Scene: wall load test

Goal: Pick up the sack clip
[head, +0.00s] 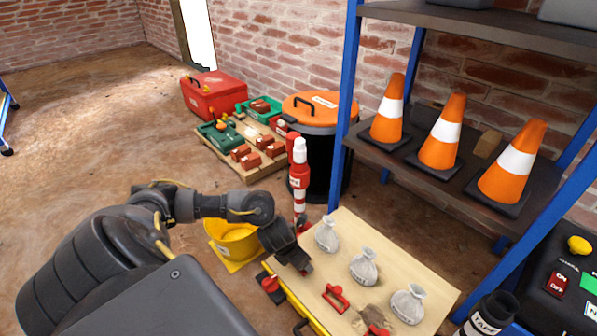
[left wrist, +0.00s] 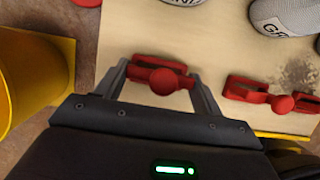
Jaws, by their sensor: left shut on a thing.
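My left gripper (head: 298,266) is low at the left side of a pale wooden bench top (head: 385,247). In the left wrist view its two fingers (left wrist: 160,82) are closed on the sides of a red sack clip (left wrist: 165,76) with a round knob. That clip is over the board; I cannot tell whether it still touches it. In the head view the gripper hides it. A second red clip (left wrist: 272,96) lies to its right, also seen in the head view (head: 336,297). Another red clip (head: 376,331) lies nearer the front. My right gripper is not in view.
Several grey sacks (head: 363,267) stand on the board. A yellow bucket (head: 233,240) is left of it, and a red-and-white post (head: 299,175) behind. Blue shelving (head: 346,95) with orange cones (head: 441,135) rises at the back right. A dark container (head: 490,313) stands at front right.

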